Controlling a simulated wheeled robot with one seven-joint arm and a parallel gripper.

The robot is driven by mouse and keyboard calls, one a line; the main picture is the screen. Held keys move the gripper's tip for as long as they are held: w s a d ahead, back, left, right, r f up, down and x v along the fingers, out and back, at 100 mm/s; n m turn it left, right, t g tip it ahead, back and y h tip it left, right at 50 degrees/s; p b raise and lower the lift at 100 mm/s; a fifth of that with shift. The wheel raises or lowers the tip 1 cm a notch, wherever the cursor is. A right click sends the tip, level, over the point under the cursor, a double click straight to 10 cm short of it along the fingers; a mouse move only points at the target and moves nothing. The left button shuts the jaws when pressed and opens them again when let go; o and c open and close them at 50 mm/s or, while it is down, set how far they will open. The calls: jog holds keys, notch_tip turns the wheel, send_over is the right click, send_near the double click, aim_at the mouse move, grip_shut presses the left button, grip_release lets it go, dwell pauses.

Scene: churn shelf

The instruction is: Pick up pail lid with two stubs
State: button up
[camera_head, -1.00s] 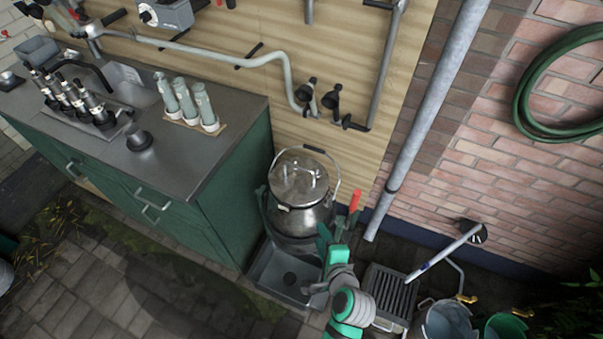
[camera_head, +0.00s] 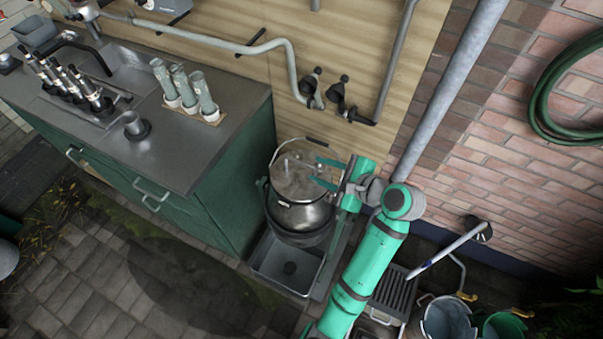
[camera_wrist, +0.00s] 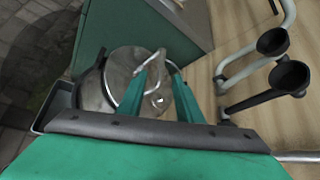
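The pail lid (camera_head: 290,178) is a round grey metal disc on top of the metal pail (camera_head: 298,218), which stands by the green cabinet. In the wrist view the lid (camera_wrist: 124,72) lies beyond and between my fingers. A bright bent metal piece and a small shiny knob show on it there; I cannot clearly make out both stubs. My gripper (camera_head: 322,172) has its two green fingers apart over the lid's right side. In the wrist view my gripper (camera_wrist: 162,72) is open, and I cannot tell whether it touches anything.
A wire bail arches around the lid. The pail stands at a grey tray (camera_head: 272,262). The cabinet (camera_head: 235,185) is close on the left, and the wooden wall panel (camera_head: 350,70) with pipes is behind. A grated drain box (camera_head: 392,290) and buckets (camera_head: 447,318) stand at right.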

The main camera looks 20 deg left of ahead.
aim_at(303, 163)
jog(key=shift+x, duration=3.55)
jog(key=shift+a+r, duration=0.15)
grip_shut()
